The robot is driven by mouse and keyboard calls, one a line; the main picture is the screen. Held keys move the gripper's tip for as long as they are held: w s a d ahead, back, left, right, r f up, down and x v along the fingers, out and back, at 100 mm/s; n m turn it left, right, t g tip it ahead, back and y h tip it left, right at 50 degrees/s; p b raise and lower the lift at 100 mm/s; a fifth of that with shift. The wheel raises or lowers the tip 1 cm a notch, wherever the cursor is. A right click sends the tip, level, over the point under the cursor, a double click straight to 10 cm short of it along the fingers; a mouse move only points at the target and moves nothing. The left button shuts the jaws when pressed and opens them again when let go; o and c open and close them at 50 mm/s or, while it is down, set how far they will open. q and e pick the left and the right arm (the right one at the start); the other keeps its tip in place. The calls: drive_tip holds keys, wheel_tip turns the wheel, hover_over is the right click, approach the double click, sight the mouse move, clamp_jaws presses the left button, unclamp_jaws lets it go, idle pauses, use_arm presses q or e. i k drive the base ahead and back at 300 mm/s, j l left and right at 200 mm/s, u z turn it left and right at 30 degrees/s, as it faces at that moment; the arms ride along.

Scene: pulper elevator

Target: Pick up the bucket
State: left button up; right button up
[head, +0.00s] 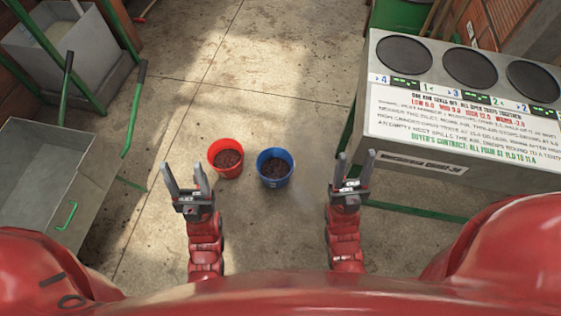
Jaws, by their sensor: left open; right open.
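Two buckets stand upright on the concrete floor between and ahead of my grippers, each with dark brown contents. The red bucket (239,171) is on the left and the blue bucket (276,182) is just right of it. In the picture my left gripper (184,178) lies left of the red bucket, open and empty. My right gripper (354,170) lies right of the blue bucket, open and empty. Neither gripper appears to touch a bucket.
A metal cabinet (437,159) with round dark openings and a printed notice stands at the right. A grey metal tray (38,170) and green handles (134,108) are at the left. A grey bin (75,70) stands at the upper left. The floor (275,70) beyond the buckets is clear.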

sight(275, 166)
drive_tip(key=l+u, duration=0.45)
drive_tip(key=l, duration=0.6)
drive_tip(key=j+z, duration=0.35)
drive_tip(key=j, duration=0.35)
drive_tip(key=j+z, duration=0.3)
drive_tip(key=j, duration=0.35)
drive_tip(key=k+j+z, duration=0.1)
drive_tip(key=j+z, duration=0.25)
drive_tip(key=j, duration=0.35)
drive_tip(key=k, duration=0.7)
